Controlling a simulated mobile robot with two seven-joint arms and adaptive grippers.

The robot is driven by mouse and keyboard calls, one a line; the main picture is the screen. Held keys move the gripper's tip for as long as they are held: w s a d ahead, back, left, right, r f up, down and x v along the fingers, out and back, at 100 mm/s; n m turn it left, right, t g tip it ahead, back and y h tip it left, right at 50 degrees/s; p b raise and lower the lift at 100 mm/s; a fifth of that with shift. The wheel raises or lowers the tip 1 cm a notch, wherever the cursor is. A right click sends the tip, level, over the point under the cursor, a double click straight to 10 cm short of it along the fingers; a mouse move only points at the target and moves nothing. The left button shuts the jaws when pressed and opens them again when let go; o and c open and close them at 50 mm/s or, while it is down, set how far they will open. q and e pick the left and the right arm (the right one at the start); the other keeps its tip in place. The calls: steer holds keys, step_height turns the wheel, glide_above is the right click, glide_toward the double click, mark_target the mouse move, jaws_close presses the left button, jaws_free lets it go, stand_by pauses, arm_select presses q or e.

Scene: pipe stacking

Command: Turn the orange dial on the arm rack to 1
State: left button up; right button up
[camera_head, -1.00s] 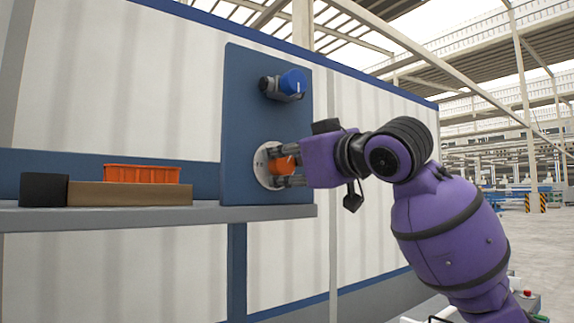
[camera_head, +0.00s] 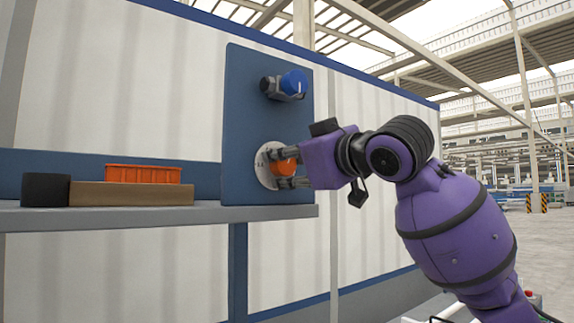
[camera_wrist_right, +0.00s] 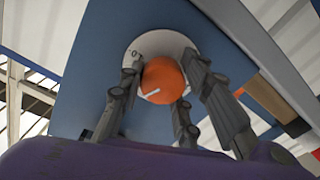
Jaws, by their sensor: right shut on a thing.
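The orange dial (camera_head: 284,165) sits on a round white plate (camera_head: 264,177) on the lower part of the upright blue panel (camera_head: 237,120). My right gripper (camera_head: 286,169) reaches it from the right and is shut on the dial. In the right wrist view the dial (camera_wrist_right: 163,78) is between the fingers of my right gripper (camera_wrist_right: 160,92). A white pointer line shows on its face, running to the lower left there. A mark like a 0 shows on the plate's upper left; the other marks are hidden or too small to read. My left gripper is not in view.
A blue dial (camera_head: 293,83) on a dark mount sits above, on the same panel. A grey shelf (camera_head: 120,218) at left carries an orange bin (camera_head: 143,174), a brown board (camera_head: 130,194) and a dark block (camera_head: 45,190). The space right of the panel is open.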

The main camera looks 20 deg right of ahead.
steer(key=n, duration=0.7)
steer(key=shift+d+r, duration=0.1)
steer(key=shift+r, duration=0.3)
steer(key=n, duration=1.2)
steer(key=shift+s+a+r+n, duration=0.25)
steer(key=shift+s+r+n, duration=0.05)
steer(key=shift+r, duration=0.1)
steer(key=shift+n, duration=1.5)
stand_by(1.2)
stand_by(0.9)
steer(key=o, duration=1)
steer(key=shift+a, duration=0.1)
steer(key=shift+o, duration=0.4)
steer(key=shift+w+a+f, duration=0.1)
steer(key=shift+w+f, duration=0.05)
steer(key=shift+f, duration=0.1)
steer(key=shift+f, duration=0.1)
